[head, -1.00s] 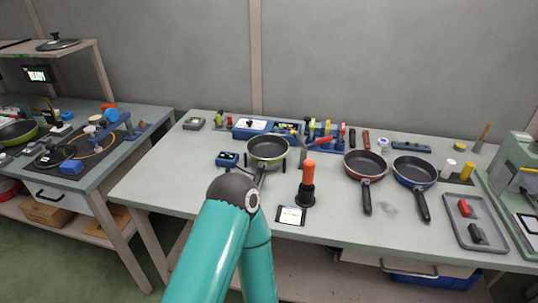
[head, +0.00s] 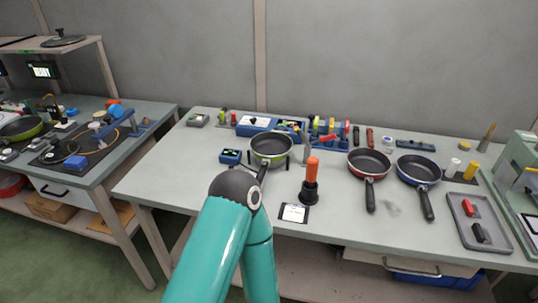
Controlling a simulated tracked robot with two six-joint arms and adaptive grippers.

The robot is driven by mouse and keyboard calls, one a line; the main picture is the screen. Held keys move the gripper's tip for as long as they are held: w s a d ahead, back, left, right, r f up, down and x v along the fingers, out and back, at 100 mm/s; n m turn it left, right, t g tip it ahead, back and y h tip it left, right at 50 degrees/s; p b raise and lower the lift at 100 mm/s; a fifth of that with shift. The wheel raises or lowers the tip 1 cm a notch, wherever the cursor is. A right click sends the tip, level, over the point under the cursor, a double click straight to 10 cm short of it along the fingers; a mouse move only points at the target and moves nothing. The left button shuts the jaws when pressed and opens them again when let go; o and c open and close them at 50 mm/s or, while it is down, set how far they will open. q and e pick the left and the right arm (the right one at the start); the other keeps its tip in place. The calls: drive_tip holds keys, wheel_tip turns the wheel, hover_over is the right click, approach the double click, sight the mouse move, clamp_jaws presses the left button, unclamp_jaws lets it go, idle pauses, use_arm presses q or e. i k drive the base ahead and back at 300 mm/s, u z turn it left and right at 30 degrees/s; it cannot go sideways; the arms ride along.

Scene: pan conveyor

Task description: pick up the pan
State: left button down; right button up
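Three pans are on the grey workbench (head: 215,188). A green-rimmed pan (head: 270,147) sits left of the middle, its dark handle pointing toward me and partly behind my teal arm. A red pan (head: 369,162) and a blue pan (head: 417,170) lie to the right, black handles toward the front edge. Another green pan (head: 20,128) is on the left table. One teal arm of mine rises from the bottom centre, its dark joint in front of the green-rimmed pan's handle. I see neither gripper's fingers.
An orange-handled tool (head: 311,180) stands upright near the green-rimmed pan, beside a small white-screened device (head: 294,212). A grey tray (head: 478,222) with a red and a black piece is at the right. Tools and blue holders line the back. The bench's front left is clear.

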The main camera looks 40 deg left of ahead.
sight(268, 146)
drive_tip(key=z, duration=0.65)
drive_tip(key=i, duration=0.2)
drive_tip(key=u, duration=3.1)
drive_tip(key=i, duration=0.1)
drive_tip(key=u, duration=0.6)
drive_tip(key=k, duration=1.85)
drive_tip(key=z, duration=0.65)
drive_tip(key=i, duration=1)
drive_tip(key=u, duration=0.05)
